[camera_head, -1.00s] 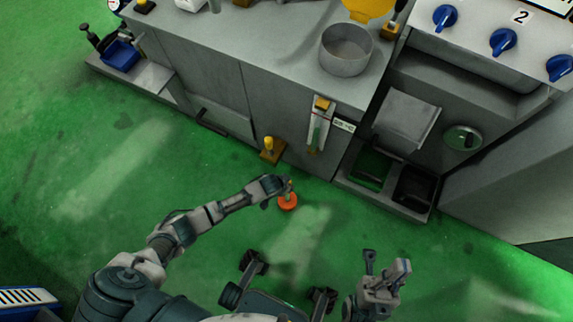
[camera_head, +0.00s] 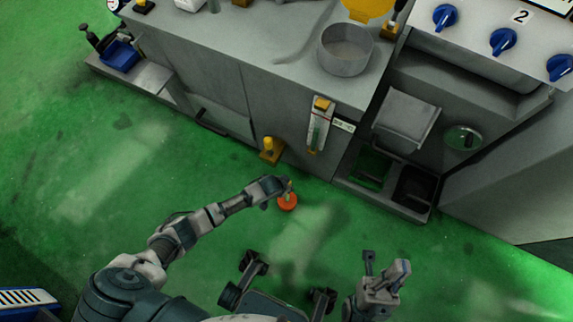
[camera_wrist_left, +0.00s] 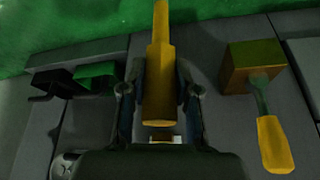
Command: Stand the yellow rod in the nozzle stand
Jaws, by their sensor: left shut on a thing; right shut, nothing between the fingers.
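My left gripper (camera_head: 277,187) reaches over the green floor in front of the grey cabinet. In the left wrist view it is shut on a yellow rod (camera_wrist_left: 160,65), which points away from the palm between the fingers. In the head view the rod is mostly hidden; an orange disc (camera_head: 287,203) shows just below the gripper, and I cannot tell whether they touch. A yellow-brown block (camera_head: 272,156) with an upright yellow piece is at the cabinet's foot; I cannot tell if it is the nozzle stand. My right gripper (camera_head: 387,276) is shut and empty at lower right.
The cabinet (camera_head: 220,75) carries a round metal pot (camera_head: 346,50). A narrow white gauge (camera_head: 319,130) hangs on its front. A black tray (camera_head: 414,185) lies at the lower right. The wrist view also shows a block (camera_wrist_left: 252,65) beside a yellow handle (camera_wrist_left: 274,145).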

